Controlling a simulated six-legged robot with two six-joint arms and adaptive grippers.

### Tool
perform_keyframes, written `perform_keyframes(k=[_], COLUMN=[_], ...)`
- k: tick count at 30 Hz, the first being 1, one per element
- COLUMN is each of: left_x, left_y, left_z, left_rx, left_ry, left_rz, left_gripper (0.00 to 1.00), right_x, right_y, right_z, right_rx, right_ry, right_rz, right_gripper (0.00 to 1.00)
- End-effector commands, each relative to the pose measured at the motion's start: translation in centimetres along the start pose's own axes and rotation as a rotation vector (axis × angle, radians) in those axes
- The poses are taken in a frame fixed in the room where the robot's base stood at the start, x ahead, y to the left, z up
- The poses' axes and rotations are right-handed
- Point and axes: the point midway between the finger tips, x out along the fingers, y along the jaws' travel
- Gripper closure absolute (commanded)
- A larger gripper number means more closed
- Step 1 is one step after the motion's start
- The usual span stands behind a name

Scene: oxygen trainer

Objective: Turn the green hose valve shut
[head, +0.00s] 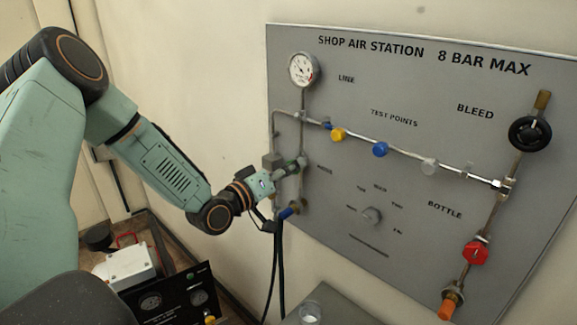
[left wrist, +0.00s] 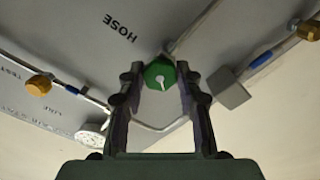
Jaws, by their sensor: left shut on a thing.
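The green hose valve (left wrist: 160,75) is a faceted green knob with a white pointer mark, below the word HOSE on the grey panel in the left wrist view. My left gripper (left wrist: 160,88) has one dark finger on each side of the knob and is shut on it. In the head view my left gripper (head: 290,168) reaches the panel's left part, below the gauge, and mostly hides the knob. My right gripper is in neither view.
The grey panel (head: 330,215) carries a pressure gauge (head: 303,69), yellow, blue and white test points, a black bleed knob (head: 530,133) and a red bottle knob (head: 475,252). Black hoses hang below my left gripper. A white-and-red box (head: 126,267) stands at lower left.

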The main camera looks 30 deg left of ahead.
Motion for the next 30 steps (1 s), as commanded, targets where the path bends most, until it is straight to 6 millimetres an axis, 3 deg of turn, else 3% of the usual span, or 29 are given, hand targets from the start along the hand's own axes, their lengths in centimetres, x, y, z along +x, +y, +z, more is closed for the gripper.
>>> perform_keyframes(k=[18, 30], left_x=[0.0, 0.0], left_y=[0.1, 0.0], left_z=[0.0, 0.1], left_rx=[0.582, 0.867], left_ry=[-0.002, -0.003], left_rz=[0.000, 0.000], left_gripper=[0.97, 0.97], right_x=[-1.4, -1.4], right_y=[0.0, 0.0], right_z=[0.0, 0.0], right_rx=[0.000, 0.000], right_ry=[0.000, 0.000], right_rz=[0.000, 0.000], right_gripper=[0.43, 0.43])
